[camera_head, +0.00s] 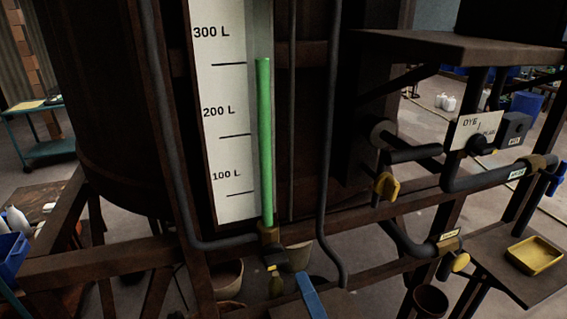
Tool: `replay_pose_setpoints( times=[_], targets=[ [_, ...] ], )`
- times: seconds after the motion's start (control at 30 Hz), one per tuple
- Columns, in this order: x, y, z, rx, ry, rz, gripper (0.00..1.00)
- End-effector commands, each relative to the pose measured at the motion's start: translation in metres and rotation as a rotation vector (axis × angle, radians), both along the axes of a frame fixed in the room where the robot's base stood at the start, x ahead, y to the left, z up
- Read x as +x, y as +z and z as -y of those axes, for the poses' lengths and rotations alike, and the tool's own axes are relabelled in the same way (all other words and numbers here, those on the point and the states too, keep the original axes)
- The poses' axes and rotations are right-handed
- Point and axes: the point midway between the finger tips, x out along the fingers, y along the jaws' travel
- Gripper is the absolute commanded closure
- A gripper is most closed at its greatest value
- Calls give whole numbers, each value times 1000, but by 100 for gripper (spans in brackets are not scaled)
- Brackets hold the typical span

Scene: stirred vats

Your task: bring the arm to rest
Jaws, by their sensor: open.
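My gripper and arm do not show in the head camera view. The large dark vat (100,120) fills the left and middle. On its front is a white level scale (222,160) marked 100 L, 200 L and 300 L. Beside the scale, a sight tube (265,150) holds green liquid. The top of the green stands just above the line under the 300 L label.
Pipes with yellow-handled valves (386,186) and a dye selector plate (476,130) are at right. A yellow tray (535,255) sits on a low shelf. A blue strip (309,295) shows at bottom centre. A green trolley (40,150) stands at left.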

Motion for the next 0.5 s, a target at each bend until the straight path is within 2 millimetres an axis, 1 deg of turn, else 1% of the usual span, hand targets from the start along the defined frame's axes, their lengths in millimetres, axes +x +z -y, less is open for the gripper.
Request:
replay_pose_setpoints(
  times=[0.03,0.07,0.1,0.17,0.2,0.23,0.27,0.3,0.37,0.4,0.5],
  targets=[
    [13,32,-7,-115,-13,77,51],
    [19,51,-10,-192,-30,123,51],
    [27,77,-14,-296,-59,188,51],
    [34,120,-20,-449,-118,291,51],
    [36,150,-24,-547,-162,359,51],
    [35,172,-26,-615,-202,410,51],
    [33,195,-30,-681,-244,462,51],
    [28,225,-33,-762,-306,528,51],
    [17,266,-37,-868,-400,617,51],
    [8,290,-39,-927,-466,668,51],
    [-16,339,-43,-1034,-611,765,51]
  ],
)
